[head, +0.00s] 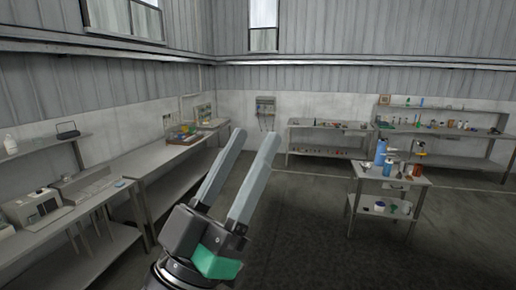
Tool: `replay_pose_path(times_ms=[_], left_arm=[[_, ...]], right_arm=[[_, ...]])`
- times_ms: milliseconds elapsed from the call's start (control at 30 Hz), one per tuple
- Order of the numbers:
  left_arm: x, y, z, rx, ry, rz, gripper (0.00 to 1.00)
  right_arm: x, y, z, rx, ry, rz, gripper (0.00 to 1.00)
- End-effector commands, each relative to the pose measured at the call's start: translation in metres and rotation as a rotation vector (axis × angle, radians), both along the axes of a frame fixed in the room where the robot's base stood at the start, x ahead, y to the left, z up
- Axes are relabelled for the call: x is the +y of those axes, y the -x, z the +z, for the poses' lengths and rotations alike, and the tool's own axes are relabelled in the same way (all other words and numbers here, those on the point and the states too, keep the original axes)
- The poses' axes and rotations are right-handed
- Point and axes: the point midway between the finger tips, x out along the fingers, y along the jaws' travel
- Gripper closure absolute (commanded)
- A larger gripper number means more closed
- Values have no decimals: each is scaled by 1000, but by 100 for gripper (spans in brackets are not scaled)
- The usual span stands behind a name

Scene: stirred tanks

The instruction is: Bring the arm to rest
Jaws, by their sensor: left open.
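My left gripper (253,139) is raised in the lower middle of the head view, its two long grey fingers pointing up and apart. It is open, and nothing shows between the fingers. A green block-like part (216,263) shows on its body near the wrist. The gripper appears in front of the open floor and hides part of the left bench behind it. My right gripper is not in view.
Benches (165,156) with equipment line the left wall. A small table (385,175) with blue bottles stands at right. Shelved benches (325,127) stand along the back wall. The dark floor (300,225) between them is clear.

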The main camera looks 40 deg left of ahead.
Motion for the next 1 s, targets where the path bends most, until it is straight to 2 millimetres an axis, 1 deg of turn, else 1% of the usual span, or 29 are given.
replay_pose_path(times_ms=[33, 100, 133, 200, 367, 467, 567, 667, 700, 800, 833, 900, 1000], left_arm=[[-17, 11, 15, -26, -36, -35, 49], [-32, 20, 26, -42, -76, -61, 49], [-35, 22, 28, -45, -86, -66, 49], [-38, 24, 30, -48, -97, -71, 49], [-38, 23, 29, -46, -96, -69, 49], [-37, 23, 36, -45, -95, -68, 49], [-37, 23, 60, -45, -94, -68, 49], [-37, 23, 98, -45, -94, -68, 49], [-37, 23, 114, -45, -94, -68, 49], [-37, 23, 147, -45, -93, -68, 49], [-37, 23, 153, -45, -93, -68, 49], [-37, 23, 159, -45, -93, -68, 49], [-37, 23, 154, -45, -93, -68, 49]], right_arm=[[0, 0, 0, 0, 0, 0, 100], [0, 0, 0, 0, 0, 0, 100], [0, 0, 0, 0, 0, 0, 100], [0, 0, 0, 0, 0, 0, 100], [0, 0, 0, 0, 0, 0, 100], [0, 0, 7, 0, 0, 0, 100], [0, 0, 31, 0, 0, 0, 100], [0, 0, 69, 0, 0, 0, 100], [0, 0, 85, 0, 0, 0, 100], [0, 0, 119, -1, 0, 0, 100], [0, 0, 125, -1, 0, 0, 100], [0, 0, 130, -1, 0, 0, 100], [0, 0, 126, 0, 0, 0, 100]])
